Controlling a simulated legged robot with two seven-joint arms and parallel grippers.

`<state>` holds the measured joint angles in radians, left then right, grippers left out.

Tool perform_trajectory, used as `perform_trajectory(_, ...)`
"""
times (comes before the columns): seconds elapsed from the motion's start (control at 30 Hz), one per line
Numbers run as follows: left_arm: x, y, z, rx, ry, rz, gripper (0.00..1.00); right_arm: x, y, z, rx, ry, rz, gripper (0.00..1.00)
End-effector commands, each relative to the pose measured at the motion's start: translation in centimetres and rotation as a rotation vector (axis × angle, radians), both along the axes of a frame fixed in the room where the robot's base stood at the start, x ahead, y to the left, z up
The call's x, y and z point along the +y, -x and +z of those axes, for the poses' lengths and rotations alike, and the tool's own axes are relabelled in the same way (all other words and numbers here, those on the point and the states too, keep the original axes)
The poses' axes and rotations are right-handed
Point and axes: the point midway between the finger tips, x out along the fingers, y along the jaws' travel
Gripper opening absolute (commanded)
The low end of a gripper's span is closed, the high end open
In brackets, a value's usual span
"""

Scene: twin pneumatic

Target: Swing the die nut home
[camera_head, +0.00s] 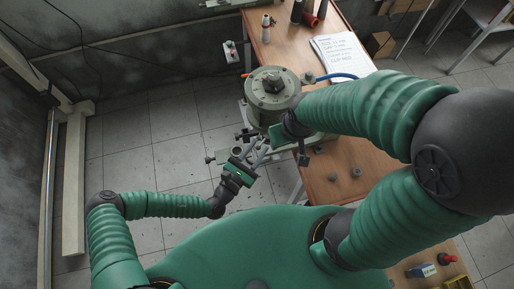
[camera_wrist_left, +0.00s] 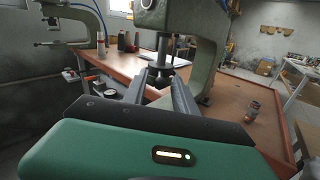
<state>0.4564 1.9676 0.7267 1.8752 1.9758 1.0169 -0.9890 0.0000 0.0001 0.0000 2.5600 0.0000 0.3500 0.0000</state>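A grey-green press (camera_head: 272,88) with a round top stands at the table's left edge. In the left wrist view its frame (camera_wrist_left: 205,50) rises on the right, and a dark rod with a round collar (camera_wrist_left: 155,62) hangs from its head. I cannot tell for sure which part is the die nut. My left gripper (camera_head: 256,153) is just below and left of the press. Its two fingers (camera_wrist_left: 159,80) are spread apart with nothing visibly held, pointing toward the area under the collar. My right gripper (camera_head: 291,128) is against the press's near right side; its fingers are mostly hidden.
The brown table (camera_head: 350,180) runs along the right, with small grey parts (camera_head: 345,174) on it. A blue hose (camera_head: 338,77) joins the press. Open floor (camera_head: 150,140) lies left.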

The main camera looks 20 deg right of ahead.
Motion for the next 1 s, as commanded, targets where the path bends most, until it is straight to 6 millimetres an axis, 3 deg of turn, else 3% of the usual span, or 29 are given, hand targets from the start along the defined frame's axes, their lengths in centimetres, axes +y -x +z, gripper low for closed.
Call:
perform_trajectory(0.37, 1.0, 0.6, -0.2, 0.001, -0.002, 0.0, 0.34, 0.0, 0.0, -0.4, 0.0, 0.0, 0.0, 0.45)
perform_trajectory(0.8, 10.6, 7.6, -0.6, 0.002, -0.002, 0.002, 0.34, 0.0, 0.0, -3.7, 0.0, 0.0, 0.0, 0.45)
perform_trajectory(1.0, 13.2, 9.5, -0.3, 0.002, -0.001, 0.0, 0.34, 0.0, 0.0, -4.4, 0.0, 0.0, 0.0, 0.45)
